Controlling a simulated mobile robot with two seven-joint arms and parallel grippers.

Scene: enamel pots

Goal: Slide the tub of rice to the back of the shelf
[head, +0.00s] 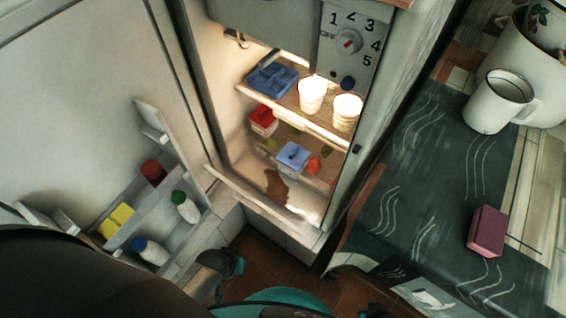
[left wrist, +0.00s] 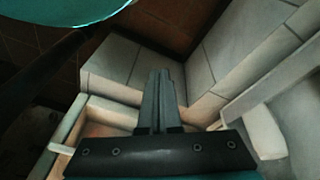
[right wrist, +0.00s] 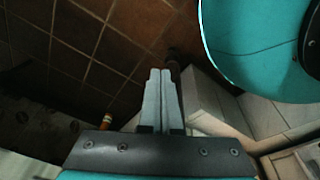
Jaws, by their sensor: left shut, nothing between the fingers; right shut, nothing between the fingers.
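The fridge stands open. On its lower level are a clear tub with a blue lid (head: 292,156) and a tub with a red lid (head: 263,121). I cannot tell from the pictures which one holds rice. The blue-lidded tub is nearer the front, and the red-lidded tub is to its left and further back. My left gripper (left wrist: 161,76) is shut and empty, low in front of the fridge and away from both tubs. My right gripper (right wrist: 160,74) is shut and empty, pointing over the tiled floor. Neither wrist view shows a tub.
The upper shelf (head: 325,125) holds two white cups (head: 312,95) and a blue tray (head: 271,80). A red round item (head: 313,165) sits beside the blue-lidded tub. The open door (head: 165,215) with bottles is at left. The counter (head: 425,190) at right holds a mug (head: 497,103) and a sponge (head: 487,231).

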